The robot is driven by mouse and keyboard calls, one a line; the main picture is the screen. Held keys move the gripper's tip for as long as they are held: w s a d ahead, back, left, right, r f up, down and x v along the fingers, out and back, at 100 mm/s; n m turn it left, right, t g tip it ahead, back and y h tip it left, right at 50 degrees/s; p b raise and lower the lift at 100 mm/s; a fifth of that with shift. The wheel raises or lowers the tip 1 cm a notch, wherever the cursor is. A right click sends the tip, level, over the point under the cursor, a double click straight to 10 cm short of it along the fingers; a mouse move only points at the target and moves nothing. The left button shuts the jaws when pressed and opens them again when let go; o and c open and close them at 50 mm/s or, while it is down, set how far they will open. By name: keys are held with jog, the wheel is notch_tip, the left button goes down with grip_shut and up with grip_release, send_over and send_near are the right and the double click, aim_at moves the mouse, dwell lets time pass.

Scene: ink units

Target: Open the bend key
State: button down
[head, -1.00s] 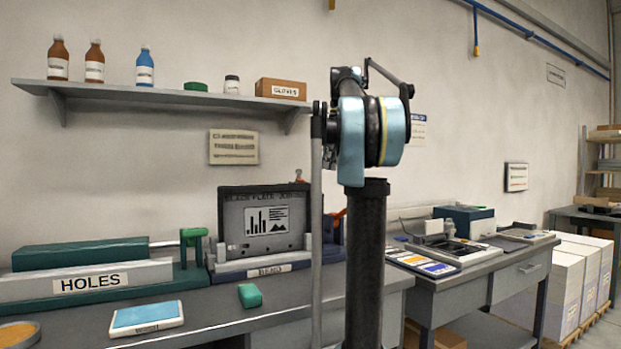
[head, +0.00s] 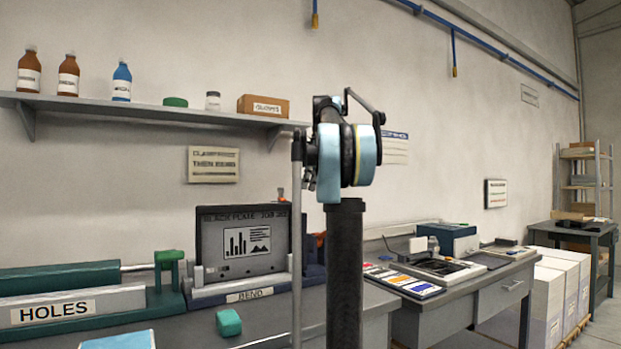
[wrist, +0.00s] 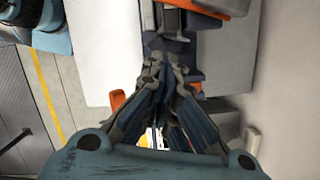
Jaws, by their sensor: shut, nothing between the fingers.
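The bend unit, with its white BEND label (head: 250,294), stands on the bench in the head view. It holds a dark plate (head: 243,243) with a chart sheet on it. An orange part (head: 319,240) shows at its right end, partly behind my arm; I cannot tell whether it is the bend key. In the wrist view my gripper (wrist: 158,68) is shut and empty, its fingertips close to dark blue and grey parts. An orange piece (wrist: 225,6) lies beyond the fingertips, and a smaller orange piece (wrist: 118,99) lies left of the fingers. The gripper is hidden in the head view.
A green-and-grey HOLES unit (head: 80,308) stands left of the bend unit. A green block (head: 229,322) and a blue-topped pad (head: 118,341) lie in front. A second table (head: 460,293) with colour strips stands right. A shelf (head: 150,110) runs above.

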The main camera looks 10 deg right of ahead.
aim_at(282, 195)
jog(key=shift+s+a+f, duration=0.1)
jog(key=shift+a+f, duration=0.45)
jog(key=shift+a, duration=0.25)
jog(key=shift+w+a+f, duration=0.1)
jog(key=shift+a+f, duration=0.5)
jog(key=shift+a, duration=0.25)
jog(key=shift+s+a+f, duration=0.1)
jog(key=shift+a+f, duration=0.45)
jog(key=shift+a, duration=0.25)
